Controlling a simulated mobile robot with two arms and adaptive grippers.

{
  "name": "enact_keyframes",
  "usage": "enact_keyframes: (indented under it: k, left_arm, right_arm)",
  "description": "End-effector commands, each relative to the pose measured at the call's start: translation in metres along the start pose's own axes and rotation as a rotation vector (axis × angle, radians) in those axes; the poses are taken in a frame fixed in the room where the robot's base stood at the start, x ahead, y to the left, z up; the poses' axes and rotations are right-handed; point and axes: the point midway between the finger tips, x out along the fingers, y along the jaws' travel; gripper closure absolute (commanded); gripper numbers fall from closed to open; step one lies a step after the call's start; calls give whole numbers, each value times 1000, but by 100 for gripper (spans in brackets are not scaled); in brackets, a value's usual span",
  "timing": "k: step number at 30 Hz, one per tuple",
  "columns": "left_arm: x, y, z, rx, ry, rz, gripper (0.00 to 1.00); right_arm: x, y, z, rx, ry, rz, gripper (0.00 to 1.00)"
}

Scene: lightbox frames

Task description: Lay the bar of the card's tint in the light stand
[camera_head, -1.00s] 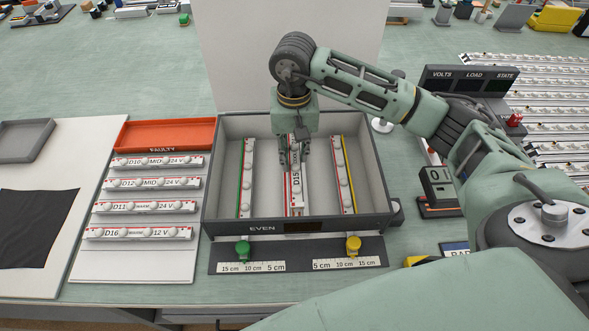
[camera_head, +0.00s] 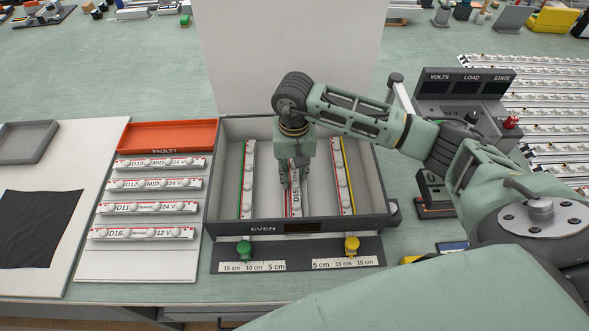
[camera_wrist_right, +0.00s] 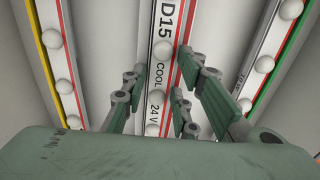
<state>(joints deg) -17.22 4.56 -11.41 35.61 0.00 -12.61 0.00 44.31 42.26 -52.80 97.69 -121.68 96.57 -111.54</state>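The white bar marked D15 COOL 24 V (camera_head: 293,205) lies lengthwise in the middle of the grey box marked EVEN (camera_head: 225,226). It also fills the middle of the wrist view (camera_wrist_right: 160,75). My right gripper (camera_head: 293,180) is low inside the box over this bar. In the wrist view its fingers (camera_wrist_right: 165,85) stand apart on both sides of the bar, with a gap visible at the left finger. A green-edged bar (camera_head: 248,180) lies to the left and a yellow-edged bar (camera_head: 343,180) to the right. My left gripper is out of view.
Several bars, such as D16 (camera_head: 140,233), lie on a white board left of the box. An orange FAULTY tray (camera_head: 165,135) stands behind them. A ruler strip with a green knob (camera_head: 244,249) and yellow knob (camera_head: 351,245) is in front. A meter (camera_head: 462,85) stands right.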

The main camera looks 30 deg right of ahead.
Motion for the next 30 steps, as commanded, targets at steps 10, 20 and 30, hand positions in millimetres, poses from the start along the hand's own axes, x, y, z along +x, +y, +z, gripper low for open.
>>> enact_keyframes:
  k: [10, 20, 30]
  left_arm:
    - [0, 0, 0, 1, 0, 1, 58]
    - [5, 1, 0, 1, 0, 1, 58]
    - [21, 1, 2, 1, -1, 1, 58]
  right_arm:
    - [0, 0, 0, 0, 0, 0, 58]
    - [-25, 0, -2, -1, 6, -3, 58]
    - [-97, 0, -1, -1, 5, -2, 58]
